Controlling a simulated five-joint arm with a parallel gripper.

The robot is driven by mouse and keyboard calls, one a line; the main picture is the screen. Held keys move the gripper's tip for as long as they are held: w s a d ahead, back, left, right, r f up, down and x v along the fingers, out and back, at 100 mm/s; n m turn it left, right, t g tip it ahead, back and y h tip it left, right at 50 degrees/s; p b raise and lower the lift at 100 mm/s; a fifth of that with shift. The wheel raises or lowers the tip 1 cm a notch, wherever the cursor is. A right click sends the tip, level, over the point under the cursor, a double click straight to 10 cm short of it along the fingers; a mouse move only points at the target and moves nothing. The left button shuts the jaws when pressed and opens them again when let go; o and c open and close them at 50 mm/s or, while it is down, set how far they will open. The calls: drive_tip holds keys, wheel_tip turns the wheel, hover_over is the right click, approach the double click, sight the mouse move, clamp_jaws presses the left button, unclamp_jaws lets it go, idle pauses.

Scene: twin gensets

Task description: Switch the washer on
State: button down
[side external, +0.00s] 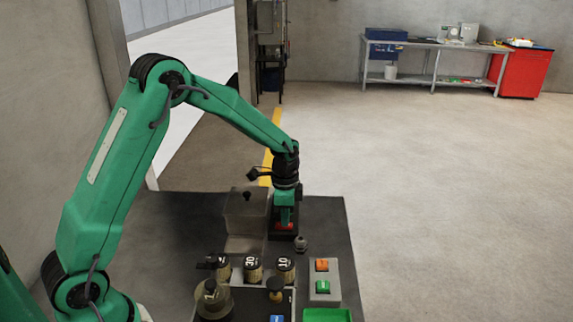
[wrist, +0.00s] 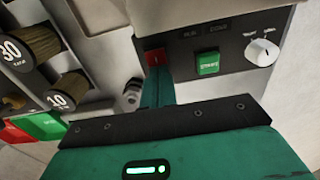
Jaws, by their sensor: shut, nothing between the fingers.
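A dark control panel (wrist: 225,45) fills the upper right of the wrist view; it appears to be the washer's, but I cannot read a name on it. It carries a red switch (wrist: 156,57), a green START button (wrist: 208,64) and a white knob (wrist: 262,52). My gripper (wrist: 158,82) is shut and empty, its tip just below the red switch in that view; I cannot tell if they touch. In the side view my gripper (side external: 286,217) points down over a red part (side external: 284,226), and its arm hides much of the panel.
Dials marked 30 (side external: 253,267) and 10 (side external: 285,268) stand in front of the gripper. A grey box with orange and green buttons (side external: 322,281) and a green tray (side external: 327,315) are at front right. A grey lidded box (side external: 246,213) is close on the left. The floor beyond is clear.

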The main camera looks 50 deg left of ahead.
sight(279, 225)
drive_tip(key=shift+s+a+r, duration=0.1)
drive_tip(key=shift+s+a, duration=0.1)
drive_tip(key=shift+r, duration=0.15)
idle(0.3)
wheel_tip(279, 225, up, 14)
idle(0.7)
drive_tip(key=shift+s, duration=0.1)
drive_tip(key=shift+s+a, duration=0.3)
drive_tip(key=shift+f, duration=0.25)
wheel_tip(279, 225, down, 14)
drive_tip(key=shift+r, duration=0.1)
idle(0.8)
